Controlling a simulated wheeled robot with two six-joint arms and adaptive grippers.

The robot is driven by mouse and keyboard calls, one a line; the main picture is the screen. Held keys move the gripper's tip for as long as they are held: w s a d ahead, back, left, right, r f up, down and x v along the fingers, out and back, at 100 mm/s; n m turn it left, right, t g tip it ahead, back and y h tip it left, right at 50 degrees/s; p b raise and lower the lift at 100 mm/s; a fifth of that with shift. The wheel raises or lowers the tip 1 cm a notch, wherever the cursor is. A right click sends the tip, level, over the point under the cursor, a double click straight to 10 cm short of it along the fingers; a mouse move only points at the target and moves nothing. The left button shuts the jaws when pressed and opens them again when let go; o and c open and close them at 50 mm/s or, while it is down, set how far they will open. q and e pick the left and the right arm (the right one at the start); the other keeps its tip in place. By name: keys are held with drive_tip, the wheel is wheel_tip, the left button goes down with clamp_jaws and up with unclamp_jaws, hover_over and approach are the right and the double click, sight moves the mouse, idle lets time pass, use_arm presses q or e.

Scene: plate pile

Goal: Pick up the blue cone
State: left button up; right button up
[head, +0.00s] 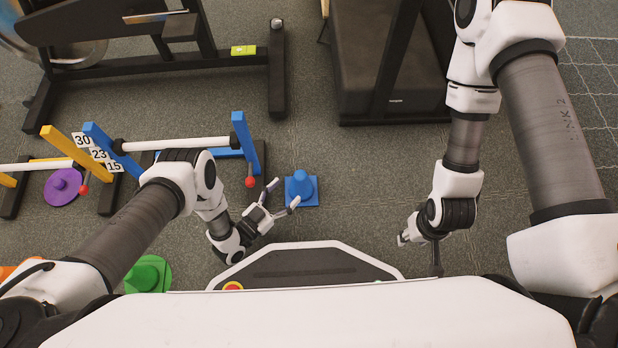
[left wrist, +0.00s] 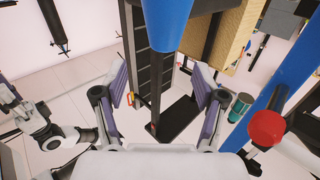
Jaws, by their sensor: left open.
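The blue cone (head: 302,185) stands upright on its square base on the grey floor, in the middle of the head view. My left gripper (head: 283,194) is open just left of the cone, its fingers spread toward it. In the left wrist view, my left gripper (left wrist: 166,85) has its two purple-lined fingers well apart. A blue tapered shape, apparently the cone (left wrist: 167,25), enters from the top between them; whether anything touches cannot be told. My right gripper (head: 420,250) hangs to the right, away from the cone; its jaws are not clear.
A blue hurdle post (head: 244,142) with a red ball (head: 250,182) stands close left of the left gripper. A green cone (head: 148,273) and a purple cone (head: 63,184) lie further left. Black gym equipment (head: 275,70) stands behind. Floor right of the blue cone is clear.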

sight(296, 179)
use_arm(q)
drive_tip(key=b+x, duration=0.1)
drive_tip(key=x, duration=0.1)
drive_tip(key=b+x, duration=0.1)
drive_tip(key=x, duration=0.2)
drive_tip(key=b+x, duration=0.2)
drive_tip(key=shift+w+f, duration=0.3)
drive_tip(key=shift+f, duration=0.05)
drive_tip(key=shift+r, duration=0.1)
clamp_jaws()
